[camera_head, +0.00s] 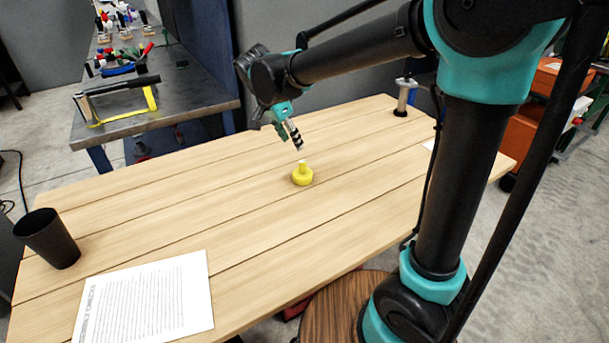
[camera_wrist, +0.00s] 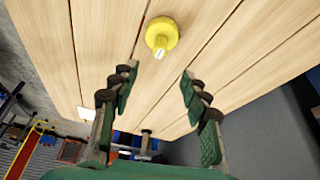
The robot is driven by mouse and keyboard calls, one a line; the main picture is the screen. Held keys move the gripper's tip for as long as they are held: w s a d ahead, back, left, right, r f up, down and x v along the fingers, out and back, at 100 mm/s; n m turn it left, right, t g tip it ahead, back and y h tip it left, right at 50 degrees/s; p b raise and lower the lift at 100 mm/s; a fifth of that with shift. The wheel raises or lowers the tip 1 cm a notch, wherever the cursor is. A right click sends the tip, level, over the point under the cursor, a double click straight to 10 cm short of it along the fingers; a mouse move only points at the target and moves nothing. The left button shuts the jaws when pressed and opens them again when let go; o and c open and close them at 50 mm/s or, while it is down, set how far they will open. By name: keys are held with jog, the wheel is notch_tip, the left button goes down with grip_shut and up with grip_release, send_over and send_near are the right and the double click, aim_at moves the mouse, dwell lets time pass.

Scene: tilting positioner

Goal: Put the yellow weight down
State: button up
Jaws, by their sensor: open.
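The yellow weight (camera_head: 302,176) stands upright on the wooden table (camera_head: 210,215), near its middle, with its narrow knob on top. It also shows in the wrist view (camera_wrist: 161,35), beyond the fingertips and between their lines, apart from both. My gripper (camera_head: 297,143) is just above and behind the weight in the head view. In the wrist view my gripper (camera_wrist: 157,78) has its two fingers spread wide, with nothing between them.
A black cup (camera_head: 48,240) and a printed sheet (camera_head: 150,298) are on the table's left part. A metal post-like item (camera_head: 404,97) stands at the far right. A tool bench (camera_head: 150,95) is behind. The wood around the weight is clear.

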aim_at(302, 161)
jog(key=x, duration=1.2)
grip_shut()
dwell(0.3)
